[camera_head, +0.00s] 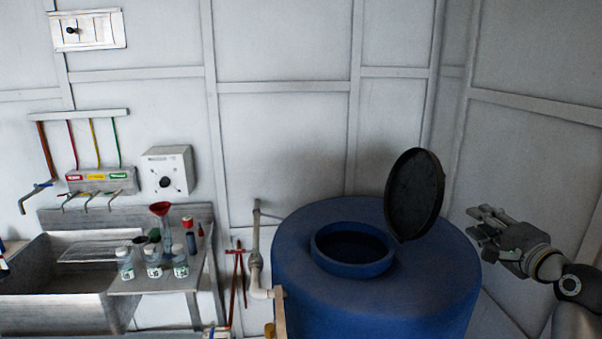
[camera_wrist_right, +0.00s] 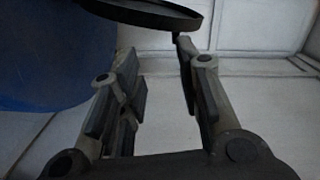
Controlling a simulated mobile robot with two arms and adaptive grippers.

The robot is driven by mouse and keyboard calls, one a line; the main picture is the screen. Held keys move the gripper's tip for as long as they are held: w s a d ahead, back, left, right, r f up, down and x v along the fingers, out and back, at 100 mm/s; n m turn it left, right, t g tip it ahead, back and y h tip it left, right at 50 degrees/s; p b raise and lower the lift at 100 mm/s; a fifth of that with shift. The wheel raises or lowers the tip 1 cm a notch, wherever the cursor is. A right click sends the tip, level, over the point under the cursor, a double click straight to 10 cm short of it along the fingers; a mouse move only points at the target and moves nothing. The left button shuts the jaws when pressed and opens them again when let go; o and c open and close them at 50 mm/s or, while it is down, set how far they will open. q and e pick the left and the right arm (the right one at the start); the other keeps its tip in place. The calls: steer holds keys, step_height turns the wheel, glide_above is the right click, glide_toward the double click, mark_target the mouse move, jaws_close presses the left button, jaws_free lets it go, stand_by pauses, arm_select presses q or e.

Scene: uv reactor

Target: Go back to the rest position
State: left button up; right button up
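My right gripper (camera_head: 482,224) is at the right of the head view, to the right of the blue barrel and its raised lid. In the right wrist view its two fingers (camera_wrist_right: 160,95) stand apart with nothing between them. The black round lid (camera_head: 415,195) stands tilted up at the right of the barrel's opening, and its rim (camera_wrist_right: 150,14) crosses the top of the wrist view. The blue barrel (camera_head: 300,255) has its round opening uncovered. My left gripper is not in either view.
A metal sink (camera_head: 60,312) with a side shelf (camera_head: 150,284) stands at the left, holding several bottles and a red funnel (camera_head: 160,209). A pipe with a valve (camera_head: 255,250) rises left of the barrel. White panelled walls stand behind and at the right.

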steer(key=s+a+f+n+g, duration=0.25)
steer(key=s+a+f, duration=0.2)
steer(key=f, duration=0.35)
steer(key=s+a+f+n+g, duration=0.25)
steer(key=a+f+n, duration=0.2)
steer(key=f, duration=0.35)
steer(key=s+a+f+n+g, duration=0.2)
steer(key=s+a+f, duration=0.3)
steer(key=f, duration=0.4)
steer(key=s+a+f+n+g, duration=0.2)
steer(key=s+a+f+n, duration=0.1)
steer(key=s, duration=0.5)
steer(key=s+a+f+n+g, duration=0.2)
steer(key=s+a+f+n, duration=0.15)
steer(key=s, duration=0.35)
steer(key=s+a+f+n+g, duration=0.2)
steer(key=s+a+f+g, duration=0.15)
steer(key=s, duration=0.45)
step_height(320, 180, down, 29)
steer(key=s+b, duration=0.2)
steer(key=b, duration=0.1)
steer(key=s+d+f+g+b, duration=0.1)
steer(key=s+f, duration=0.7)
steer(key=f, duration=0.1)
steer(key=s+d+f+h, duration=0.1)
steer(key=s+d+f, duration=0.1)
steer(key=s+f, duration=0.6)
steer(key=shift+s+d+f+g+b, duration=0.3)
steer(key=shift+f+g+b, duration=0.1)
steer(key=shift+f, duration=0.45)
